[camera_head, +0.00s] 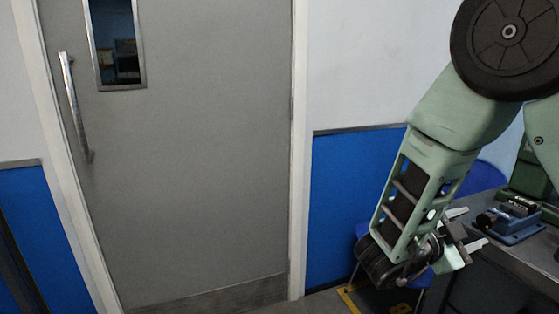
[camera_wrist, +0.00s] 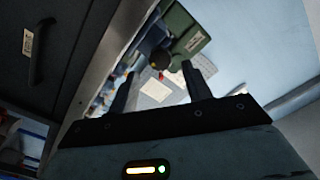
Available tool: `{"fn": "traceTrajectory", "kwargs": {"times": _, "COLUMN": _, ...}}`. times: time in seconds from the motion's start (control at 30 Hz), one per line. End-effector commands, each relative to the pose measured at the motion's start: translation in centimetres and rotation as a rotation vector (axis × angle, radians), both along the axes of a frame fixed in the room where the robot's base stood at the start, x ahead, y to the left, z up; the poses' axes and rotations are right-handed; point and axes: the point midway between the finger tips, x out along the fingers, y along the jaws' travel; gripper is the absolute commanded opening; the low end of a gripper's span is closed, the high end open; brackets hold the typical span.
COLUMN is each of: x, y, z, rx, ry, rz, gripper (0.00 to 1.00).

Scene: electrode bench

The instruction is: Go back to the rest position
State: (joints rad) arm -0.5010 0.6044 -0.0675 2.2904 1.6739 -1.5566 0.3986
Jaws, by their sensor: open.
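My gripper (camera_head: 475,228) is at the lower right of the head view, at the end of my pale green arm. Its two pale fingers point right, toward the bench, and stand apart with nothing between them. In the wrist view my gripper (camera_wrist: 160,84) shows as two dark, spread fingers. Beyond them are blurred bench items, apart from the fingers.
A dark bench (camera_head: 500,275) stands at the right with a blue vise-like device (camera_head: 515,225) on it. A blue chair (camera_head: 420,280) is partly hidden behind my arm. A grey door (camera_head: 200,150) fills the left. In the wrist view a dark drawer (camera_wrist: 75,50) is at left.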

Motion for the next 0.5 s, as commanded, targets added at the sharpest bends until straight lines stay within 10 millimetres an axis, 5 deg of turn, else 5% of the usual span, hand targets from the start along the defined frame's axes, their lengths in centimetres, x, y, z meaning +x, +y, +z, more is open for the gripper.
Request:
{"fn": "traceTrajectory", "kwargs": {"times": 0.13, "x": 1.4, "y": 1.1, "z": -0.7, "rx": 0.085, "ry": 0.030, "rz": 0.102, "gripper": 0.49}}
{"fn": "traceTrajectory", "kwargs": {"times": 0.23, "x": 3.5, "y": 3.9, "z": -1.8, "rx": 0.213, "ry": 0.097, "rz": 0.286, "gripper": 0.49}}
{"fn": "traceTrajectory", "kwargs": {"times": 0.37, "x": 5.3, "y": 10.4, "z": -3.1, "rx": 0.383, "ry": 0.245, "rz": 0.622, "gripper": 0.49}}
{"fn": "traceTrajectory", "kwargs": {"times": 0.5, "x": 4.0, "y": 18.2, "z": -3.4, "rx": 0.487, "ry": 0.453, "rz": 0.996, "gripper": 0.49}}
